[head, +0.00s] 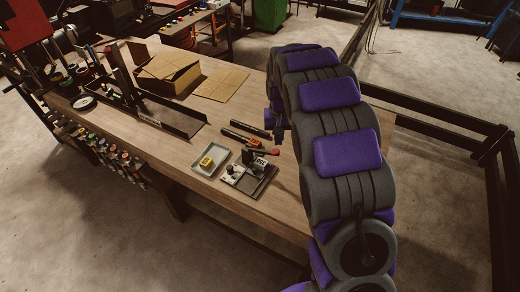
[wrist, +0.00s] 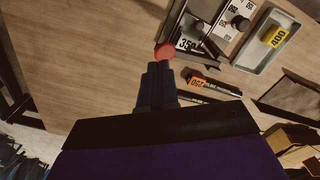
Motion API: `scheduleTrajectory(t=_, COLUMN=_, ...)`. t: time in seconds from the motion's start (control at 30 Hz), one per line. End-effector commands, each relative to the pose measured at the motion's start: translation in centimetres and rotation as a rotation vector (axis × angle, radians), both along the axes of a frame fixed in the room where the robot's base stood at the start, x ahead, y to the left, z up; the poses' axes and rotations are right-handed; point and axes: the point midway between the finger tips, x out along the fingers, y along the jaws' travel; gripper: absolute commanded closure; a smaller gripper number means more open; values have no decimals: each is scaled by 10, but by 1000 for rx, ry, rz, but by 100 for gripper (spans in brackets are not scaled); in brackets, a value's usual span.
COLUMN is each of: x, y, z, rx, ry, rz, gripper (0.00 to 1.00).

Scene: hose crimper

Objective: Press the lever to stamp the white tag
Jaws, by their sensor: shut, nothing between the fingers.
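The stamping press (head: 259,177) sits near the table's front edge in the head view. Its lever ends in a red knob (head: 275,152), which also shows in the wrist view (wrist: 165,51). My gripper (wrist: 159,68) is shut and empty, its fingertips right by the red knob; I cannot tell whether they touch it. In the head view my gripper (head: 279,136) hangs just behind the knob. A white label reading about 350 (wrist: 188,44) lies beside the knob on the press. A pale plate with dark knobs (wrist: 226,24) is beyond it. I cannot tell which pale piece is the tag.
A grey tray (head: 221,154) holding a yellow block (head: 207,161) marked 400 (wrist: 274,37) stands beside the press. Dark bars, one with an orange label (wrist: 197,84), lie behind it. Cardboard (head: 170,74) and a black rack (head: 165,115) are farther left. Bare wooden tabletop (head: 275,210) lies in front.

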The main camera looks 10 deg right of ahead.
Motion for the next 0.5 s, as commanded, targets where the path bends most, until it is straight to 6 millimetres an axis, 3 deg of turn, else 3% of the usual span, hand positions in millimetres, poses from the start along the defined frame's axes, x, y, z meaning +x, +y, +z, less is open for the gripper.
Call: scheduleTrajectory(t=0.5, x=-1, y=0, z=38, rx=0, ry=1, rz=0, gripper=100)
